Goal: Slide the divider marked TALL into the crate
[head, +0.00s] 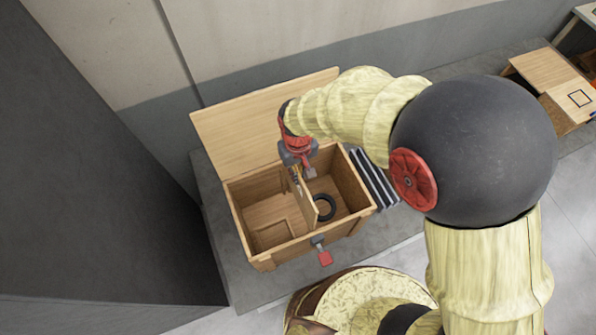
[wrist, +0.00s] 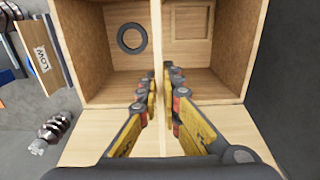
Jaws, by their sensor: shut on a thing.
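The open wooden crate (head: 340,228) stands on a grey bench with its lid (head: 235,130) tilted up behind it. My gripper (head: 300,178) reaches into it from the lid side and is shut on a thin wooden divider (head: 307,203). The divider stands on edge, running front to back across the crate's inside. In the wrist view the divider (wrist: 157,35) is seen edge-on, between my gripper's fingers (wrist: 160,92). Its marking is not visible. I cannot tell whether its lower edge touches the floor or sits in grooves.
A black ring (head: 325,206) lies on the crate floor right of the divider; a square outline (head: 272,234) lies left. A red and grey fitting (head: 324,256) is at the crate's front. A board marked LOW (wrist: 42,58) and dark strips (head: 372,180) are beside the crate.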

